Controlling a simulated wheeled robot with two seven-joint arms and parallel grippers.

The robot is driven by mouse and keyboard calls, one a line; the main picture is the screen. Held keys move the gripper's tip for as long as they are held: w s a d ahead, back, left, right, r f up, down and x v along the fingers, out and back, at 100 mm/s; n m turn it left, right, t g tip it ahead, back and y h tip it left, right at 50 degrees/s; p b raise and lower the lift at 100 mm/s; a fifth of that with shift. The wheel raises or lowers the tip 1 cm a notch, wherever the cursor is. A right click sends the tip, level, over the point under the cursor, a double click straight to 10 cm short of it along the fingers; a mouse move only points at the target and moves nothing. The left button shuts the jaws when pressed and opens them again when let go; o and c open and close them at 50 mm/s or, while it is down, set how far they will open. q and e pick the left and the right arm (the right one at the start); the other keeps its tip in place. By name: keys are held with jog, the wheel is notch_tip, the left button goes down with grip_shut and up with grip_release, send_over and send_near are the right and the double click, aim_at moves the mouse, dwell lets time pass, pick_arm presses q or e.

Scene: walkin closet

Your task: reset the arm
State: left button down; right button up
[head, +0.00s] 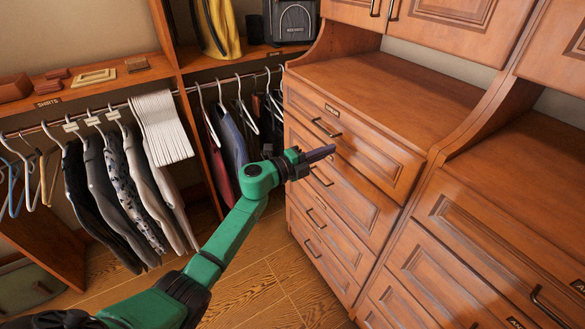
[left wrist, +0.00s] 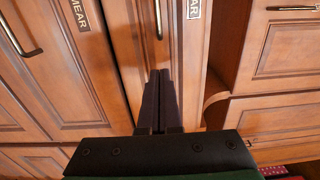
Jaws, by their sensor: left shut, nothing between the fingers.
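My left arm (head: 228,232) is green and comes in from the lower left in the head view. Its gripper (head: 322,153) is shut and empty, with its dark fingers pointing right in front of the wooden drawer unit (head: 365,83). In the left wrist view the two fingers (left wrist: 159,85) lie together, pointing at a wooden front with a dark metal handle (left wrist: 158,18). I cannot tell how close the fingertips are to that front. My right gripper is in neither view.
Clothes (head: 130,185) and several hangers hang from a rail at the left. A second drawer unit (head: 470,255) stands at the right. The wooden floor (head: 275,285) shows clear between the clothes and the drawers.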

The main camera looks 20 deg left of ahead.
pick_arm(q)
jog(key=b+v, duration=0.1)
jog(key=v, duration=0.7)
jog(key=s+a+f+n+y, duration=0.1)
jog(key=a+f+n+y, duration=0.25)
jog(key=f, duration=0.45)
jog(key=s+a+f+n+y, duration=0.1)
jog(key=a+f+n+y, duration=0.15)
jog(key=f+n, duration=0.4)
jog(key=a+f+n+y, duration=0.2)
jog(key=a+f+n, duration=0.15)
jog(key=f, duration=0.65)
jog(key=s+a+f+n+g+y, duration=0.2)
jog(key=s+a+f+n+g, duration=0.15)
jog(key=s+f, duration=0.75)
jog(key=s+d+f+n+g, duration=0.1)
jog(key=s+f+n+g, duration=0.1)
jog(key=s+f, duration=0.5)
jog(key=s+f+n+g+y, duration=0.1)
jog(key=s+f+g, duration=0.3)
jog(key=s, duration=1.1)
jog(key=s+d+f+n+g, duration=0.1)
jog(key=s+f+n+g, duration=0.2)
jog(key=s+f, duration=0.7)
jog(key=shift+s+d+f+n+y, duration=0.2)
jog(key=shift+s+d+n+y, duration=0.15)
jog(key=shift+s, duration=0.15)
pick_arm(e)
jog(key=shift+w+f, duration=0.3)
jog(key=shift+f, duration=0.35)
